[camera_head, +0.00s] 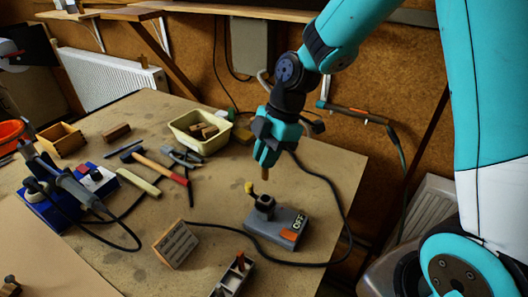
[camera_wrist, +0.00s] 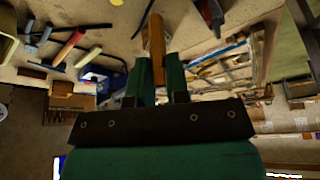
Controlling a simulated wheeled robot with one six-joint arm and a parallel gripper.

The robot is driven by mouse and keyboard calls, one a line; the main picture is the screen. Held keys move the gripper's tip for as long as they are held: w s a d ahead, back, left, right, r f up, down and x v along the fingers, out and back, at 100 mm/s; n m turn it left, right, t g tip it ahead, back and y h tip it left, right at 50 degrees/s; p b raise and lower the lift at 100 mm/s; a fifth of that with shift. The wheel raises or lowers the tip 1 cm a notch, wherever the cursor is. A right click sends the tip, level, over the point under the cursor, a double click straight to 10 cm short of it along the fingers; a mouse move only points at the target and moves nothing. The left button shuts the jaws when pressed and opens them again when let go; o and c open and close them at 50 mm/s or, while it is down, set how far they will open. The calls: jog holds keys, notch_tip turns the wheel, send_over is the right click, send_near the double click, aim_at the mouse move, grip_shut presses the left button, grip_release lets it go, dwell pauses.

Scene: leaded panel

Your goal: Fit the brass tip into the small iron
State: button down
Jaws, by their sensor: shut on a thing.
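My gripper (camera_head: 266,160) is shut on the brass tip (camera_head: 264,174), a short orange-brown rod that points down below the fingers. In the wrist view the brass tip (camera_wrist: 157,48) stands out between the two green fingers of my gripper (camera_wrist: 160,78). Below the tip, apart from it, is a grey unit (camera_head: 270,231) marked OFF, with a dark upright socket (camera_head: 265,203) on top and a small yellow piece (camera_head: 249,187) beside it. This may be the small iron; I cannot tell for certain. The inside of the socket is hidden.
A blue station (camera_head: 52,206) with an iron stands at the left. A hammer (camera_head: 160,167), a cream tray (camera_head: 199,128) and wooden blocks lie behind. A small sign (camera_head: 176,243) and a grey holder (camera_head: 233,276) stand in front. A black cable loops around the grey unit.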

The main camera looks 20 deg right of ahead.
aim_at(266, 179)
jog(key=shift+r, duration=0.2)
notch_tip(266, 179, down, 6)
jog(key=b, duration=0.5)
jog(key=shift+f+b, duration=1.85)
jog(key=shift+f, duration=0.1)
dwell(1.6)
jog(key=c, duration=1)
grip_release()
jog(key=shift+r, duration=0.1)
jog(key=v, duration=1.7)
jog(key=shift+d+r, duration=0.1)
